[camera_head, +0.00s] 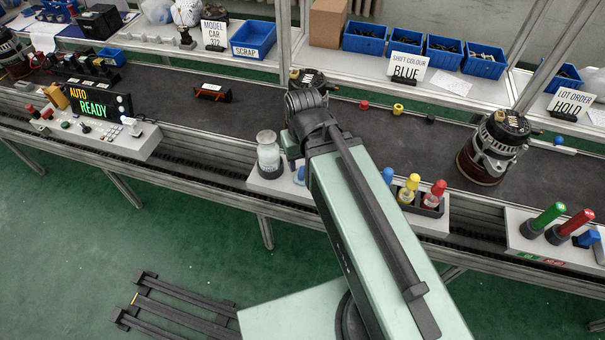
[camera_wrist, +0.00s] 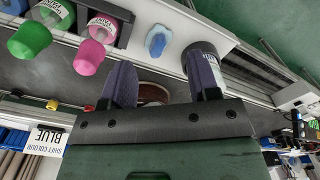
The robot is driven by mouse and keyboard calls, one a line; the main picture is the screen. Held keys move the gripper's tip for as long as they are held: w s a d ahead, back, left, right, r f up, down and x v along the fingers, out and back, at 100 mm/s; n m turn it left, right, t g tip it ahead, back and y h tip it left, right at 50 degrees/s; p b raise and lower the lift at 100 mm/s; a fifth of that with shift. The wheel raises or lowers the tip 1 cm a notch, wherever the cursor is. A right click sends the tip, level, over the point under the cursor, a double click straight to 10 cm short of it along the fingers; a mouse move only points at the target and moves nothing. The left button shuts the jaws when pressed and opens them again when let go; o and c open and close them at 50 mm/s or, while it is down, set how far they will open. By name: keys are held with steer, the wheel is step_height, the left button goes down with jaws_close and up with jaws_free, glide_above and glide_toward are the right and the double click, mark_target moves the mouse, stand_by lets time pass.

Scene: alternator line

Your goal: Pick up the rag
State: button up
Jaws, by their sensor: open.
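The rag is a small crumpled blue cloth (camera_wrist: 157,40) lying on a white shelf at the front edge of the conveyor. In the wrist view it is beyond the fingertips, between the jar and the pink-capped bottle. In the head view only a blue sliver of it (camera_head: 299,175) shows beside my arm.
An alternator (camera_head: 492,147) stands on the dark belt (camera_head: 240,115) at right. Small coloured parts lie on the belt.

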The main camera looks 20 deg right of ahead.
mark_target(303, 168)
steer(key=w+f+m+b, duration=0.2)
steer(key=w+d+f+m+b, duration=0.1)
steer(key=w+f+m+b, duration=0.1)
steer(key=f+b, duration=0.1)
steer(key=w+f+m+b, duration=0.2)
steer(key=m, duration=0.1)
steer(key=shift+d+f+b, duration=0.2)
steer(key=shift+f+b, duration=0.15)
steer(key=shift+r, duration=0.15)
steer(key=f+b, duration=0.5)
steer(key=shift+d+f, duration=0.2)
steer(key=shift+d, duration=0.05)
steer(key=shift+r, duration=0.25)
jaws_close()
steer(key=shift+r+p, duration=0.1)
steer(key=shift+p, duration=0.2)
